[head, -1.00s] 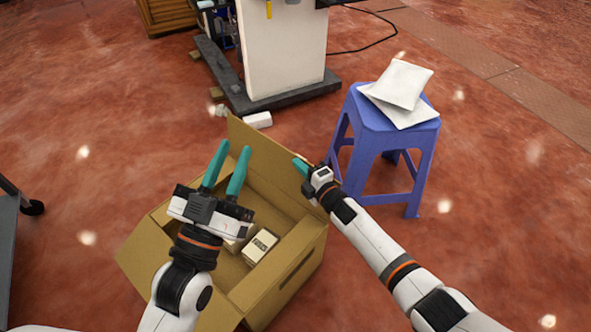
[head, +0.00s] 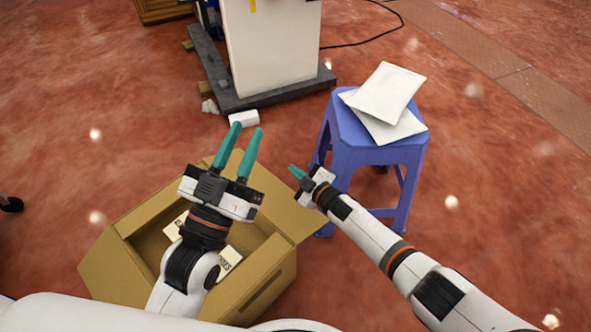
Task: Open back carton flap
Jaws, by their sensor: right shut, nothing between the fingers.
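The open cardboard carton (head: 262,283) stands on the floor at lower left, with small labelled boxes (head: 229,261) inside. Its back flap (head: 274,192) leans outward from the far right edge, toward the stool. My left gripper (head: 247,128) is open and empty, above the carton's far side, and its arm hides part of the carton's inside and the flap's left end. My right gripper (head: 292,169) is shut and empty, just beyond the flap's upper edge. I cannot tell whether it touches the flap.
A blue stool (head: 350,150) with white packets (head: 388,92) on it stands close to the right of the flap. A white machine panel on a dark base (head: 275,98) stands at the back. A small white block (head: 244,118) lies before it. The floor at far right is clear.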

